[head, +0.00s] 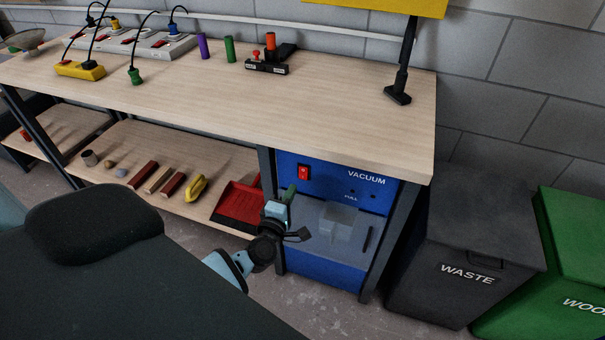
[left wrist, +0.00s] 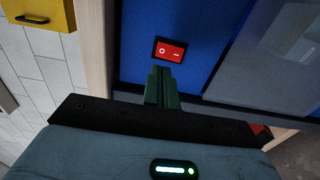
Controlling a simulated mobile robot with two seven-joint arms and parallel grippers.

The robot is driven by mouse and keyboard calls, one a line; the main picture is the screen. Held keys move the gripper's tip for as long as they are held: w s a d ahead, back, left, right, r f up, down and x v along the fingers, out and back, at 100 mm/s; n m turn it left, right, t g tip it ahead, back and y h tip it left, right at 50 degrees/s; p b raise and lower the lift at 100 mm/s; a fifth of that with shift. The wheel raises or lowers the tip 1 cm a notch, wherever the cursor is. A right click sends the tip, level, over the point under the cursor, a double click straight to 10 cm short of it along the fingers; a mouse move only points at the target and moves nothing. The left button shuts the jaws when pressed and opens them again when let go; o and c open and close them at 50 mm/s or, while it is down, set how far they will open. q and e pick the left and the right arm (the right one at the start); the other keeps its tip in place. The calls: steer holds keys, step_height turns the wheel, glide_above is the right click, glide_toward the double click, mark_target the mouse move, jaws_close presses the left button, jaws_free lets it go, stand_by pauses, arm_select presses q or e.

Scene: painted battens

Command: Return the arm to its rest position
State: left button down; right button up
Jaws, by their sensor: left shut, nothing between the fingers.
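My left arm comes in low in the head view, and my left gripper (head: 290,192) is in front of the blue vacuum unit (head: 327,178) under the bench. Its green fingers are shut together and empty. In the left wrist view the shut gripper (left wrist: 160,70) points at the blue panel (left wrist: 220,35), just below the red rocker switch (left wrist: 170,50). The switch also shows in the head view (head: 303,172), a little right of the fingertips. I cannot tell whether the fingers touch the panel. My right gripper is not in view.
The wooden bench (head: 330,110) stands over the unit, with a lower shelf (head: 140,150) of battens and a red dustpan (head: 238,203) to the left. A grey waste bin (head: 470,255) and a green bin (head: 575,240) stand at the right. Bare floor (head: 310,305) shows in front.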

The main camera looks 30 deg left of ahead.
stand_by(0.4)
arm_select(q)
steer(key=s+d+f+m+g+h+p, duration=0.1)
steer(key=s+d+f+m+h, duration=0.1)
steer(key=s+d+m+h, duration=0.35)
steer(key=s+d+f+m+g+h+p, duration=0.1)
steer(key=s+d+f+m+h+p, duration=0.1)
steer(key=s+d+m, duration=0.7)
steer(key=s+f+m+g+y+p, duration=0.1)
steer(key=s+f+m+g, duration=0.2)
steer(key=s, duration=1.8)
steer(key=m+g, duration=0.3)
steer(key=m, duration=0.2)
steer(key=shift+s+a+f+g+p, duration=0.15)
steer(key=shift+s+g+p, duration=0.15)
steer(key=shift+s+p, duration=0.1)
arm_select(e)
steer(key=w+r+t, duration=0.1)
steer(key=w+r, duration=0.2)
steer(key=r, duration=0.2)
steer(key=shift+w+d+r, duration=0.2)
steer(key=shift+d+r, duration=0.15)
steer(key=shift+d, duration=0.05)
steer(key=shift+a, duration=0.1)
